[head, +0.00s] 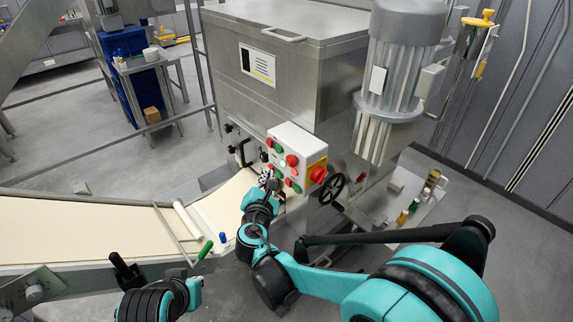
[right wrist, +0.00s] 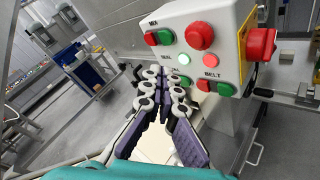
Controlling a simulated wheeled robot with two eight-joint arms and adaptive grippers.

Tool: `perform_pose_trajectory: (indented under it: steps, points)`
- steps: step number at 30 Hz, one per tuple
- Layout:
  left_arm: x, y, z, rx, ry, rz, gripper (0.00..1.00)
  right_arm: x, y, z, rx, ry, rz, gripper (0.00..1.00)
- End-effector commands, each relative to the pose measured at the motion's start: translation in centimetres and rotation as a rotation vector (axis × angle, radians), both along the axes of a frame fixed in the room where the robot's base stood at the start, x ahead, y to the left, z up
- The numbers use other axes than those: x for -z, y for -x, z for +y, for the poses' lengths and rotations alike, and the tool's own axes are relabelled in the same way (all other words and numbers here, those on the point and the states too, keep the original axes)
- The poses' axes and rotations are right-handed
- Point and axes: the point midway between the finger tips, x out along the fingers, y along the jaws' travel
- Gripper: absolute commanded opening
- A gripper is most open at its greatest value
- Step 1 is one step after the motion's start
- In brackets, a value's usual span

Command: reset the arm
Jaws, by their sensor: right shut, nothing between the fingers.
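My right arm (head: 262,235) reaches up from the lower right to the control box. My right gripper (head: 270,183) is beside the lower left of the box in the head view. In the right wrist view the right gripper (right wrist: 165,78) has its fingers together and empty, just below and left of the buttons. The control box (head: 284,135) has red and green buttons and a red knob on its yellow side; it fills the upper right of the wrist view (right wrist: 236,72). Teal and black parts of my left arm (head: 193,292) show at the bottom left; its fingers cannot be made out.
The steel machine (head: 315,80) stands behind the box, with a grey motor (head: 397,70) and a black handwheel (head: 332,188) at its right. A cream conveyor belt (head: 80,230) runs left. Floor (head: 50,120) is open at far left.

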Motion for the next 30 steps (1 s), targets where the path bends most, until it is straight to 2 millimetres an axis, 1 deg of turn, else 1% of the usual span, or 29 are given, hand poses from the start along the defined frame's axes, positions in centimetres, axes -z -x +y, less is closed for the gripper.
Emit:
perform_pose_trajectory:
  steps: [3, 6, 17, 20, 23, 26, 27, 29, 30]
  points:
    - [0.1, 0.0, 0.0, 0.000, 0.000, 0.000, 0.00, 0.0, 0.5, 0.7, 0.000, 0.000, 0.000, 0.00]
    - [0.1, 0.0, 0.0, 0.000, 0.000, 0.000, 0.00, 0.0, 0.7, 0.9, 0.000, 0.000, 0.000, 0.00]
    - [0.1, 0.0, 0.0, 0.000, 0.000, 0.000, 0.00, 0.0, 0.7, 0.9, 0.001, 0.000, 0.001, 0.00]
    - [0.1, 0.0, 0.0, 0.000, 0.000, 0.000, 0.00, 0.0, 0.8, 0.3, 0.011, -0.022, 0.006, 0.00]
    - [0.5, 0.0, 0.0, 0.000, 0.000, 0.000, 0.00, 0.2, 1.4, -2.2, 0.064, -0.132, 0.035, 0.00]
    - [1.0, 0.0, 0.0, 0.000, 0.000, 0.000, 0.00, 0.9, 3.2, -6.7, 0.174, -0.355, 0.086, 0.00]
    - [1.3, 0.0, 0.0, 0.000, 0.000, 0.000, 0.00, 1.4, 4.3, -8.7, 0.232, -0.469, 0.107, 0.00]
    - [1.7, 0.0, 0.0, 0.000, 0.000, 0.000, 0.00, 2.3, 6.3, -11.5, 0.329, -0.651, 0.136, 0.00]
    - [1.9, 0.0, 0.0, 0.000, 0.000, 0.000, 0.00, 2.9, 7.8, -13.2, 0.394, -0.774, 0.150, 0.00]
